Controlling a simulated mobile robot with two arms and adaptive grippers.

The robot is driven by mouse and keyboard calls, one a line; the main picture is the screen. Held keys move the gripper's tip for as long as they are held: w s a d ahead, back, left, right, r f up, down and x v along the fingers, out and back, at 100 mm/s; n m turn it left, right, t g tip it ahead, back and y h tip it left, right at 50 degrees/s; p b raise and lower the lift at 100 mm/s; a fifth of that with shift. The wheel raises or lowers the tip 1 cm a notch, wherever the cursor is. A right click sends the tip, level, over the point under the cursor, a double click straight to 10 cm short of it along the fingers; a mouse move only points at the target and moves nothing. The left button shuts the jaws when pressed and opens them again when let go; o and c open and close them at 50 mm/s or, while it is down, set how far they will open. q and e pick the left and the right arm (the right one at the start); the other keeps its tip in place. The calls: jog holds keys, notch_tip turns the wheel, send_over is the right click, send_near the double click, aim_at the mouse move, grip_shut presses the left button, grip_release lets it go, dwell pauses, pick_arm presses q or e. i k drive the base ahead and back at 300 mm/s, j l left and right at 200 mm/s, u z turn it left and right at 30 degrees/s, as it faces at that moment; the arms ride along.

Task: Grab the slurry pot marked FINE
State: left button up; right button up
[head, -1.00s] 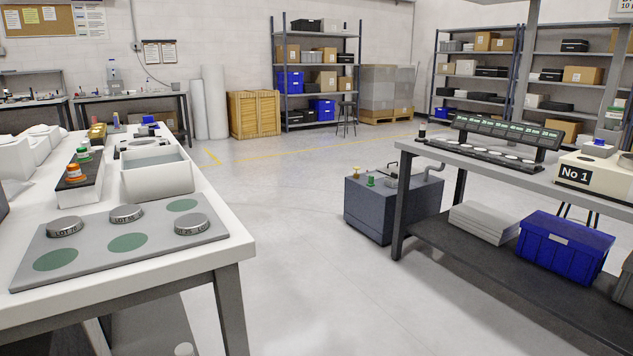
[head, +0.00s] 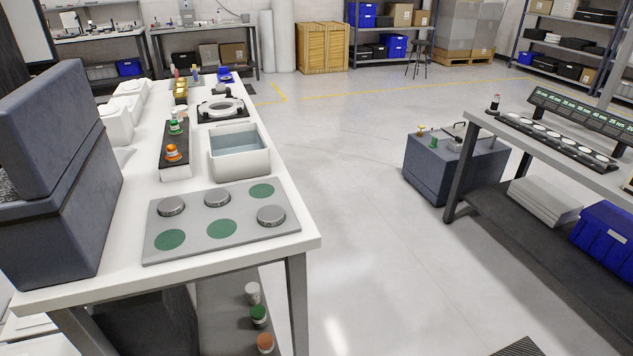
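Small pots stand in two places in the head view. On the left bench, a green-topped pot (head: 175,125) and an orange-topped pot (head: 173,152) stand on a dark-topped white block (head: 176,173). On the shelf under the bench's near end are a white pot (head: 252,293), a green-topped pot (head: 259,316) and an orange-topped pot (head: 265,342). No marking on any pot is readable, so I cannot tell which one says FINE. Neither of my grippers is in view.
On the white bench (head: 130,265), a grey mat (head: 195,243) holds three metal discs, beside a white basin (head: 240,165). A large dark grey case (head: 60,170) stands at left. Open floor (head: 370,230) separates this bench from the right-hand one (head: 560,160).

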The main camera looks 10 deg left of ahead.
aim_at(252, 291)
jog(key=i+u, duration=0.1)
jog(key=u, duration=0.35)
jog(key=i+l+u, duration=0.1)
jog(key=u, duration=0.35)
